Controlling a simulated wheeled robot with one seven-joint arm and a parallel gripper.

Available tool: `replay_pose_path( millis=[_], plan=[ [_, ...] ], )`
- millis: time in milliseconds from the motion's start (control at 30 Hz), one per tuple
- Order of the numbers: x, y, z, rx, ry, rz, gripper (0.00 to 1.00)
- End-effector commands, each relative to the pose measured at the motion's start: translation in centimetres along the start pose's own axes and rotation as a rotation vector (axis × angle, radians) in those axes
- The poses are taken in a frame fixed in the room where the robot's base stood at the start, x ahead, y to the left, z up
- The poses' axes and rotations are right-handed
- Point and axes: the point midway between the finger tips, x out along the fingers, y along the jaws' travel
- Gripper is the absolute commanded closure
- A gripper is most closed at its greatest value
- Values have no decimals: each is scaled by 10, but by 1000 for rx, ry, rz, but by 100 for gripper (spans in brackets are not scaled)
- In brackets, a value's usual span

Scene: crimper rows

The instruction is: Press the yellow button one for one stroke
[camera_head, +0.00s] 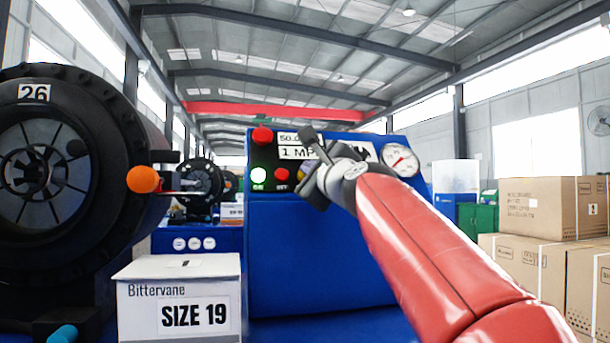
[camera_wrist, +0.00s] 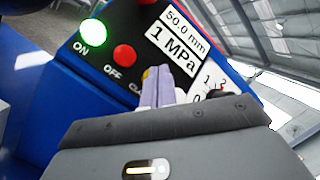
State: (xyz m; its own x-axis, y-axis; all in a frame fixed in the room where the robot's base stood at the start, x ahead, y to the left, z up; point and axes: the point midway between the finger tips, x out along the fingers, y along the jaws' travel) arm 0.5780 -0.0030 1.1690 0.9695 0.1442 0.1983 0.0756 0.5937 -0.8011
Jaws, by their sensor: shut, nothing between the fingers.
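The blue control panel (camera_head: 320,250) stands ahead. Its yellow button (camera_wrist: 146,73) shows only as a sliver in the wrist view, mostly hidden behind my fingers, with a partly covered label below it. In the head view a bit of the yellow button (camera_head: 302,173) shows at the left edge of my gripper (camera_head: 311,178). My gripper (camera_wrist: 164,72) is shut and empty, its fingers pointing at the panel right beside or over the yellow button. I cannot tell whether the tips touch it.
Left of the yellow button are a red OFF button (camera_wrist: 124,55) and a lit green ON button (camera_wrist: 92,33). A red knob (camera_head: 262,136) sits above, a gauge (camera_head: 401,160) to the right. A large black crimper (camera_head: 45,190) and a SIZE 19 box (camera_head: 180,300) stand left.

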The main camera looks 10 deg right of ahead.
Motion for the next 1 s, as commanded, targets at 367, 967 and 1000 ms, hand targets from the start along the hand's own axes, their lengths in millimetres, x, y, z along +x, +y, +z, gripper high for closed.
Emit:
replay_pose_path(
  millis=[367,967,1000],
  plan=[
    [3,3,-3,0,0,0,100],
    [1,0,0,0,1,1,100],
    [0,-2,1,0,1,1,100]
  ],
)
